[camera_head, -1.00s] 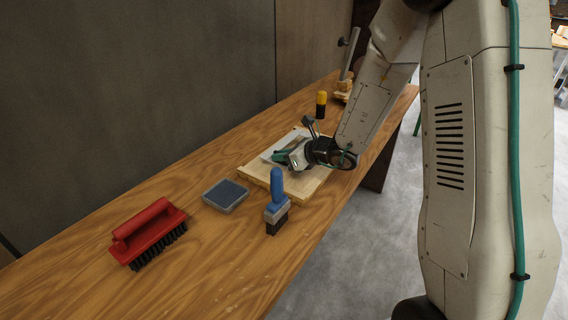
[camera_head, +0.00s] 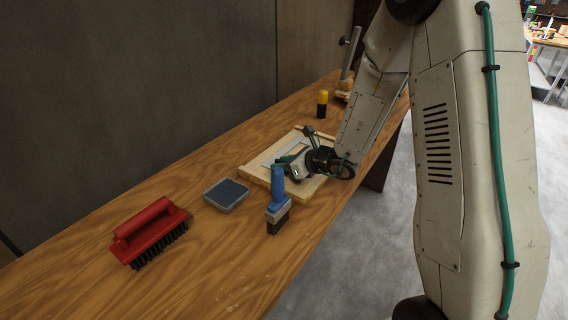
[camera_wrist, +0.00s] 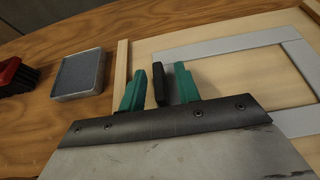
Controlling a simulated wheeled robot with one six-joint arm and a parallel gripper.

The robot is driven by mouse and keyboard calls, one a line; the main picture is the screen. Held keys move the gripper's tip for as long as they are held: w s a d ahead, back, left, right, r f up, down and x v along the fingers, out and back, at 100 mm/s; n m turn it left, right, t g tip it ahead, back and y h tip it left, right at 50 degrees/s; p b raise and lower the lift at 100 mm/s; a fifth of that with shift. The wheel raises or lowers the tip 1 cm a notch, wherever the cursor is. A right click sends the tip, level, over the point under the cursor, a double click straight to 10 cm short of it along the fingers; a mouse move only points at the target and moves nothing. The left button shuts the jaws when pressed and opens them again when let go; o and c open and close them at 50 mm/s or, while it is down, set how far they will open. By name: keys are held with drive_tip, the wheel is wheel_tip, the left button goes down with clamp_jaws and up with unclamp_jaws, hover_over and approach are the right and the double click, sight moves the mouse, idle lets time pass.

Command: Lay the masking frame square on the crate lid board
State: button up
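The masking frame (camera_wrist: 222,46) is a flat light-grey rectangle with an open middle. It lies on the pale wooden crate lid board (camera_wrist: 185,23), its far bar roughly parallel to the board's far edge. In the head view the frame (camera_head: 291,146) and board (camera_head: 255,171) show partly behind my gripper (camera_head: 283,164). In the wrist view my gripper (camera_wrist: 158,88) has its teal fingers apart, on both sides of an upright black tab (camera_wrist: 158,84), with gaps visible. The tab's foot and the frame's near left part are hidden by the gripper.
A grey-blue pad in a tray (camera_head: 226,194), a blue-handled brush (camera_head: 278,205) and a red brush (camera_head: 150,232) stand left of and before the board. A yellow-black bottle (camera_head: 322,104) stands behind it. Wooden strips (camera_wrist: 121,70) edge the board.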

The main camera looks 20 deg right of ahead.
drive_tip(key=v, duration=1.1)
drive_tip(key=shift+s+r, duration=0.1)
drive_tip(key=shift+r, duration=0.05)
drive_tip(key=shift+s+d+r, duration=0.15)
drive_tip(key=shift+s+d, duration=0.1)
drive_tip(key=shift+s, duration=0.05)
